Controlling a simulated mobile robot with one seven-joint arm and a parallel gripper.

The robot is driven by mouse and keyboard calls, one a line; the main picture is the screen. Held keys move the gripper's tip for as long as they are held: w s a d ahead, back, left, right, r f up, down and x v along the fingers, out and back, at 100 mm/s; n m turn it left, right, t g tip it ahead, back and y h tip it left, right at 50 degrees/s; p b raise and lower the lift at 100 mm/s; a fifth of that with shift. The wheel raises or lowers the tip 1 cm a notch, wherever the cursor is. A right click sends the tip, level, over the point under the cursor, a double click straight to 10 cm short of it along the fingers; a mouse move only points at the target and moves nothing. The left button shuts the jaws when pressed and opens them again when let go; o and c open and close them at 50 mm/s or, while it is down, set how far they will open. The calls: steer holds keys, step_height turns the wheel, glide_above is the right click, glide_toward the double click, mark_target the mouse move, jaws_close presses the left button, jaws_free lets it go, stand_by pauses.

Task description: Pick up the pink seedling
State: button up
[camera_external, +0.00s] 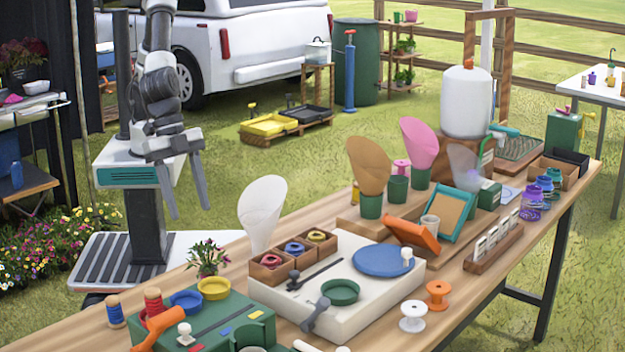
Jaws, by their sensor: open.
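A small plant with pink-purple flowers (207,258) stands at the near left of the long wooden table, behind the green box; its lower part is hidden. It is the only thing on this table that looks like a seedling, though I cannot tell for sure that it is the pink one. My gripper (189,212) is open and empty, with its fingers pointing down. In the picture it is above and slightly left of the plant, apart from it.
A green box (218,325) with blue and yellow rings stands in front of the plant. A white board (375,310), a clear cone (262,210) and small wooden boxes (268,270) are to its right. Pink (418,143) and brown (369,163) cones stand farther back.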

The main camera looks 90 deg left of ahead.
steer(key=b, duration=0.3)
glide_toward(209, 268)
steer(key=x, duration=0.3)
steer(key=a+x, duration=0.1)
steer(key=shift+s+d+f, duration=0.15)
steer(key=shift+s+f, duration=0.1)
steer(key=shift+f, duration=0.35)
steer(key=x, duration=0.5)
steer(key=shift+w+f+b, duration=0.1)
steer(key=shift+w+b, duration=0.1)
steer(key=shift+b, duration=0.15)
steer(key=c, duration=1)
steer(key=shift+c, duration=0.2)
